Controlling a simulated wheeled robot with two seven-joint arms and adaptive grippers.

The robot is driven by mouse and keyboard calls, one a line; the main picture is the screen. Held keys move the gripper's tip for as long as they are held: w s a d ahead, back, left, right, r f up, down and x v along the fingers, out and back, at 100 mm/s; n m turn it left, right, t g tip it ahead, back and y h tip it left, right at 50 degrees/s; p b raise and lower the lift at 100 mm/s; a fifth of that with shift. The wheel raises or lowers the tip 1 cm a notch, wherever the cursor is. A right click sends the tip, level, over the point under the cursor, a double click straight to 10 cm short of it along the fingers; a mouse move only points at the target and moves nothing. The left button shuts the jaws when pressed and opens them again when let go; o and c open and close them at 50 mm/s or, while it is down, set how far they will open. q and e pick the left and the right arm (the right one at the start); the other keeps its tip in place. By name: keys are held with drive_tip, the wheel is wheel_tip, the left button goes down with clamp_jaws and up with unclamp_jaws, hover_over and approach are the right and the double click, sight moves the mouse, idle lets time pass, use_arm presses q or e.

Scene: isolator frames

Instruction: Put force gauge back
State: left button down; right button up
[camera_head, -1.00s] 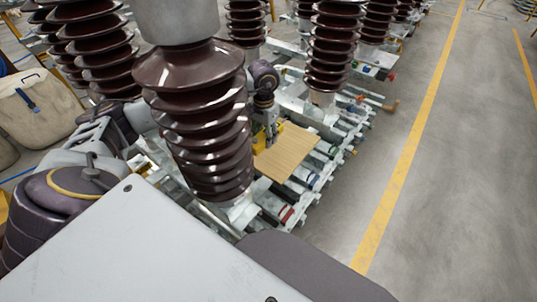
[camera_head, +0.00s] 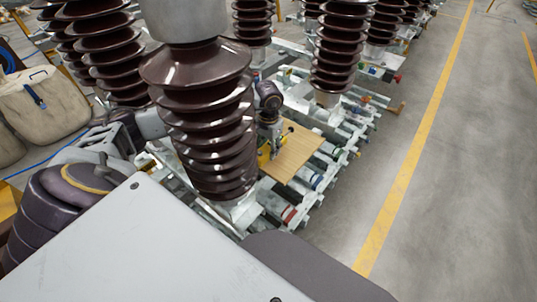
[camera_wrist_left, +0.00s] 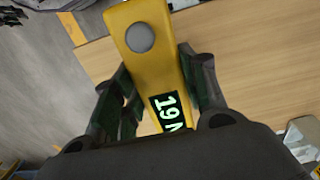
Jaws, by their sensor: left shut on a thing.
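The force gauge is a yellow bar-shaped tool with a grey round button and a lit display reading "19" in the left wrist view (camera_wrist_left: 148,62). My left gripper (camera_wrist_left: 158,92) is shut on it, with a dark finger on each side. In the head view the left gripper (camera_head: 271,136) is partly hidden behind a brown insulator, and a bit of the yellow gauge (camera_head: 264,156) shows at the wooden board's left edge. The board (camera_head: 296,153) lies beneath the gauge; whether they touch cannot be told. My right gripper is not in view.
A large ribbed brown insulator (camera_head: 212,130) stands close in front of my left arm. More insulators stand behind, on metal frames. Metal rails with coloured ends (camera_head: 290,214) lie below the board. The grey floor to the right, with a yellow line (camera_head: 410,165), is clear.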

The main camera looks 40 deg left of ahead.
sight(269, 147)
use_arm(q)
drive_tip(key=shift+f, duration=1.7)
drive_tip(key=shift+f, duration=0.1)
drive_tip(key=c, duration=0.8)
unclamp_jaws()
wheel_tip(269, 147, up, 12)
drive_tip(key=shift+r, duration=0.1)
